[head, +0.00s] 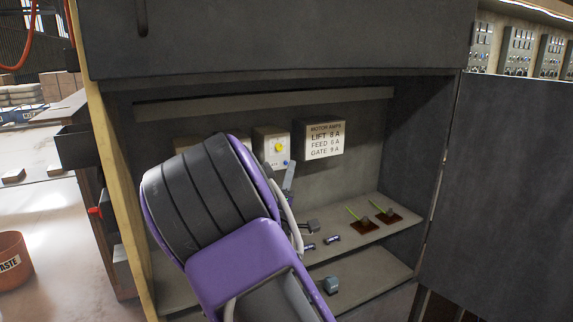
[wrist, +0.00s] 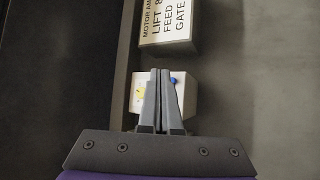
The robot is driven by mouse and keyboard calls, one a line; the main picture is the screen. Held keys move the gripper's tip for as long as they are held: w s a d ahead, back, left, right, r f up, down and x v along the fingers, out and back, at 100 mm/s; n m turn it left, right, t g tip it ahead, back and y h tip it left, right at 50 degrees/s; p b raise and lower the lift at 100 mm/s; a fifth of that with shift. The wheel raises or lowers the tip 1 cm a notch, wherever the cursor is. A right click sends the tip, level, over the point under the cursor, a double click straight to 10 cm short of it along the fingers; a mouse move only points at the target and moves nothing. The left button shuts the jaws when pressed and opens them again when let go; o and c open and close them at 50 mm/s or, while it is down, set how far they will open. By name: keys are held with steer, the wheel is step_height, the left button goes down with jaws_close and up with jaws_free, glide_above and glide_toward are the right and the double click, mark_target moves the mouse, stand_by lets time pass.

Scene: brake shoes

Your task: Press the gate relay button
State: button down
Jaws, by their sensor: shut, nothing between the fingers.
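A pale relay box (head: 263,134) with a large yellow round part (head: 279,147) and a small blue button (head: 286,162) is on the back wall of the cabinet, left of the sign. No label naming it as the gate relay is readable. The box also shows in the wrist view (wrist: 188,97), with the blue button (wrist: 174,80) just right of my fingertips and the yellow part left of them. My gripper (wrist: 160,71) is shut and empty, its fingers in front of the box. It shows in the head view (head: 291,164) close below the blue button; contact cannot be told.
A sign (head: 324,138) reads motor amps: lift 8 A, feed 6 A, gate 9 A. Another pale box (head: 198,142) is mostly hidden by my arm. The shelf (head: 350,232) holds small purple-ended parts and two brown pieces with green strips. An open door (head: 500,180) stands at right.

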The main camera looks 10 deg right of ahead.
steer(key=s, duration=0.1)
steer(key=s+d, duration=0.1)
steer(key=s, duration=0.2)
steer(key=shift+s+d, duration=0.25)
steer(key=shift+s, duration=0.1)
stand_by(0.5)
